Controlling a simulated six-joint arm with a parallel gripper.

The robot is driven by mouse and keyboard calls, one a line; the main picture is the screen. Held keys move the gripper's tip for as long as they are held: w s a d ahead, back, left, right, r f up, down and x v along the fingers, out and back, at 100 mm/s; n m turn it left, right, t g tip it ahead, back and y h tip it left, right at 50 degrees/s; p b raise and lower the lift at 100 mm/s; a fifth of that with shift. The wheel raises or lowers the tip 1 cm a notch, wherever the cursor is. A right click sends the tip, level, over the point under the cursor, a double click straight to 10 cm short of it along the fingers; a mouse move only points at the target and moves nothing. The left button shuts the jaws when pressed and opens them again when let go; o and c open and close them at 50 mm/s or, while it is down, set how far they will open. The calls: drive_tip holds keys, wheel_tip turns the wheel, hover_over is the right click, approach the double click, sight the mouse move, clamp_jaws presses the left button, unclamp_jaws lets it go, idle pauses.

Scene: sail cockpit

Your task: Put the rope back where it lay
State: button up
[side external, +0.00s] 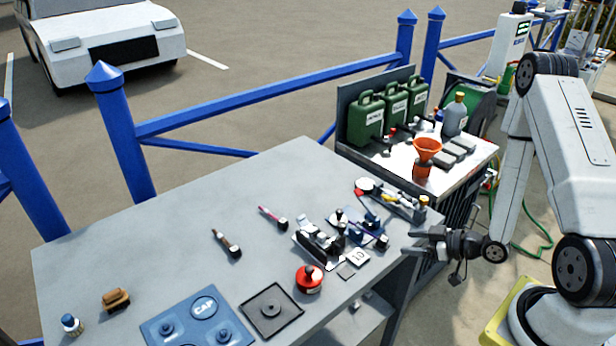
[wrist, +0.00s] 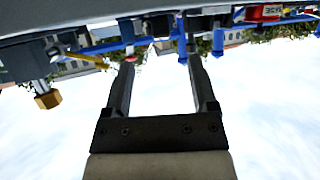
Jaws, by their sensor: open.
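I cannot make out a rope in either view. My gripper (side external: 411,243) is at the right edge of the grey table (side external: 150,235), with its fingers pointing left toward the small tools there. In the wrist view my gripper (wrist: 160,60) has its two fingers apart with nothing between them. Beyond the fingertips, the wrist view shows sky and a blue railing. A green hose (side external: 530,250) lies on the ground behind my arm, and I cannot tell whether it bears on the task.
A cluster of small tools (side external: 320,242), a red can (side external: 309,281), a dark square tray (side external: 258,325) and a blue panel (side external: 175,330) lie on the table. Green canisters (side external: 366,118) and an orange funnel (side external: 427,148) stand on the cabinet behind. The table's back left is clear.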

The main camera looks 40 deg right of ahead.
drive_tip(key=shift+w, duration=0.1)
drive_tip(key=shift+w+d+r+n+g+h, duration=0.15)
drive_tip(key=shift+w+g+h, duration=0.2)
drive_tip(key=shift+w+g, duration=0.25)
drive_tip(key=shift+w+d+r+n+g+h, duration=0.15)
drive_tip(key=shift+w+g+h, duration=0.25)
drive_tip(key=shift+g, duration=0.2)
drive_tip(key=shift+w+a+r+g+h, duration=0.1)
drive_tip(key=shift+w+r+g+h, duration=0.3)
drive_tip(key=shift+r+g+h, duration=0.15)
drive_tip(key=shift+w+r+g+h, duration=0.35)
drive_tip(key=shift+r+g+h, duration=0.05)
drive_tip(key=shift+r+g, duration=0.15)
drive_tip(key=s+a+r+m+g+h, duration=0.1)
drive_tip(key=s+a+r+m+g, duration=0.3)
drive_tip(key=a+r, duration=0.6)
drive_tip(key=shift+s+a+r+g, duration=0.15)
drive_tip(key=shift+s+a+g, duration=0.15)
drive_tip(key=shift+s+g, duration=0.55)
drive_tip(key=shift+d, duration=0.1)
